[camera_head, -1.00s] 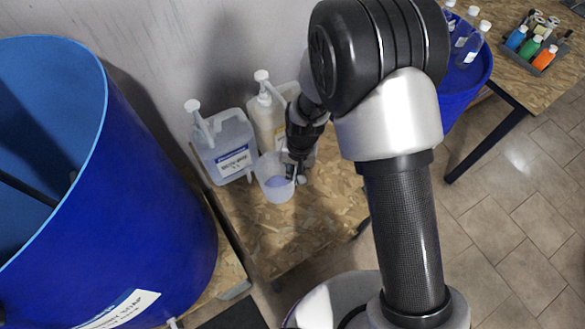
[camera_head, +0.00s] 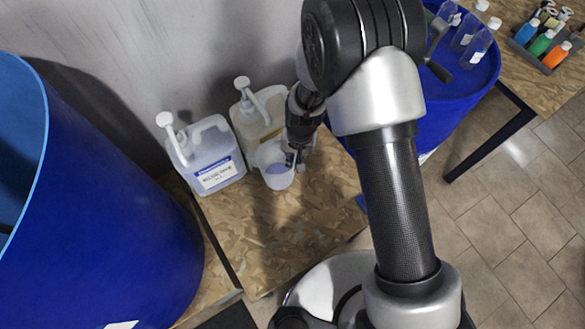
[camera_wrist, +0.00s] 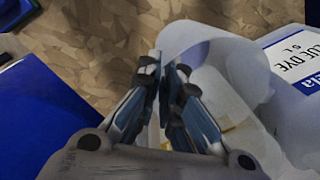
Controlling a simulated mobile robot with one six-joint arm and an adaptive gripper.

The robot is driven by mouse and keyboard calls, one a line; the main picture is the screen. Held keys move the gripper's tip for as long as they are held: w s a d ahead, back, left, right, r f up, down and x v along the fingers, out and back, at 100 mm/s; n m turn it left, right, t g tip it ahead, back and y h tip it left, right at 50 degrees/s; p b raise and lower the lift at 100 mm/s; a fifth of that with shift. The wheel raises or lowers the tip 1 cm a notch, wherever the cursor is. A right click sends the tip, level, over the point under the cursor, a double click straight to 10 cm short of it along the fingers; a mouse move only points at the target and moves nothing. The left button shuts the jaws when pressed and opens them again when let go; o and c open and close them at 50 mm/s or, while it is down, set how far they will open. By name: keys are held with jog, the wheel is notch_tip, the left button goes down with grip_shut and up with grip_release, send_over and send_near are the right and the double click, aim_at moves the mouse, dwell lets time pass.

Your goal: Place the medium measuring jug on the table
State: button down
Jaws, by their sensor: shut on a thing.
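The medium measuring jug (camera_head: 274,172) is a white, translucent cup with a bluish-purple content visible inside. My gripper (camera_head: 291,158) is shut on the jug's right side in the head view. In the wrist view the closed fingers (camera_wrist: 164,72) lie against the jug (camera_wrist: 222,60), whose pale round wall shows to their right. The chipboard table (camera_head: 290,222) lies under the jug. I cannot tell whether the jug's base touches it or hangs just above.
A jug-like container with blue label and pump (camera_head: 207,160) stands left of the jug, and a cream pump container (camera_head: 255,120) behind it. A large blue drum (camera_head: 100,220) is at left, another (camera_head: 450,105) at right. The table's front part is bare.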

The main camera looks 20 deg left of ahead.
jog(key=shift+f+b, duration=0.7)
jog(key=shift+f, duration=1.7)
jog(key=c, duration=1.8)
grip_release()
jog(key=r+p, duration=0.1)
jog(key=r, duration=0.3)
jog(key=r+p, duration=0.1)
jog(key=r, duration=0.3)
jog(key=d+r+p, duration=0.1)
jog(key=r+p, duration=0.1)
jog(key=r, duration=0.2)
jog(key=shift+w+r, duration=0.1)
